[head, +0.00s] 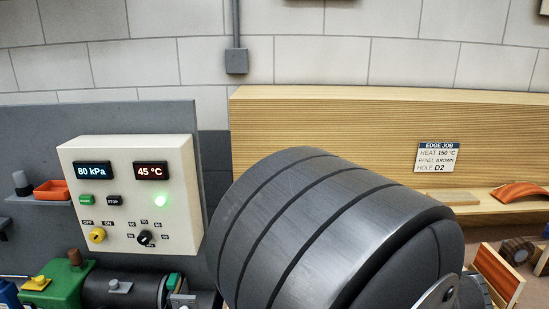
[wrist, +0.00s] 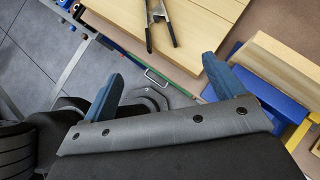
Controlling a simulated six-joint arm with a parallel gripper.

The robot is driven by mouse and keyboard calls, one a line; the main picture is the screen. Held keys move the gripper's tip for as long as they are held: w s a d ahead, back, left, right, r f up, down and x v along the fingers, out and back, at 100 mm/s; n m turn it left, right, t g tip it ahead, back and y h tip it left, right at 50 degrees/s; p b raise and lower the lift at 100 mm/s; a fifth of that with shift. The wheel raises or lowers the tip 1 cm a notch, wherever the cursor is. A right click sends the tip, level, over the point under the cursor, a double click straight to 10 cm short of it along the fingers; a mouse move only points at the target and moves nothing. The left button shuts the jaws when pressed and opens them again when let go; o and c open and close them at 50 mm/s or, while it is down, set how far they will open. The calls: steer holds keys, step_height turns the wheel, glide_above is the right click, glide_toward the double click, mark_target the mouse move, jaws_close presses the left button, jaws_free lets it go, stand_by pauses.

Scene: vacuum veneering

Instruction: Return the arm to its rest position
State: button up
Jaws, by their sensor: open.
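My gripper (wrist: 165,85) shows in the wrist view, with its two blue fingers spread wide apart and nothing between them. Beyond the fingers I see floor and a bench edge. In the head view a large grey banded link of my arm (head: 320,220) fills the lower middle. It hides much of the bench, and my gripper cannot be seen there.
A control box (head: 130,195) reads 80 kPa and 45 °C, its green light lit. A green pump (head: 60,285) stands below. A job sign (head: 437,158) hangs on a wooden backboard (head: 330,125). The wrist view shows a spring clamp (wrist: 158,18) over wooden boards (wrist: 205,25) and a blue block (wrist: 265,90).

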steer(key=x, duration=1.1)
steer(key=shift+r, duration=0.65)
steer(key=shift+f, duration=0.15)
